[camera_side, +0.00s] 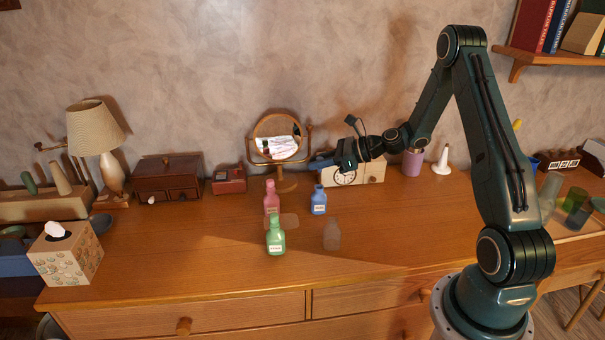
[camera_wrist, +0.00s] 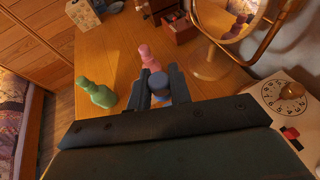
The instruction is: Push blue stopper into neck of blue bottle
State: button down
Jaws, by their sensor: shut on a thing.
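The blue bottle (camera_side: 318,204) stands upright on the wooden dresser top, with a white label, in the side view. My gripper (camera_side: 325,162) reaches in from the right, its fingers pointing left above the bottle's neck. In the wrist view my gripper (camera_wrist: 163,84) is shut on a small blue-grey stopper (camera_wrist: 158,82) between its two fingers. The stopper is hard to make out in the side view. A gap shows between the fingers and the bottle's neck there. The bottle is mostly hidden by the gripper in the wrist view.
A pink bottle (camera_side: 271,197) and a green bottle (camera_side: 275,235) stand left of the blue one. A faint translucent bottle shape (camera_side: 331,235) shows in front. A round mirror (camera_side: 278,138) and a cream clock box (camera_side: 371,172) stand behind. The dresser's front is clear.

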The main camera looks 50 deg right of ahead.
aim_at(319, 192)
jog(key=shift+f, duration=1.8)
jog(key=shift+f, duration=1.4)
jog(key=c, duration=1.2)
grip_release()
jog(key=shift+v, duration=3.8)
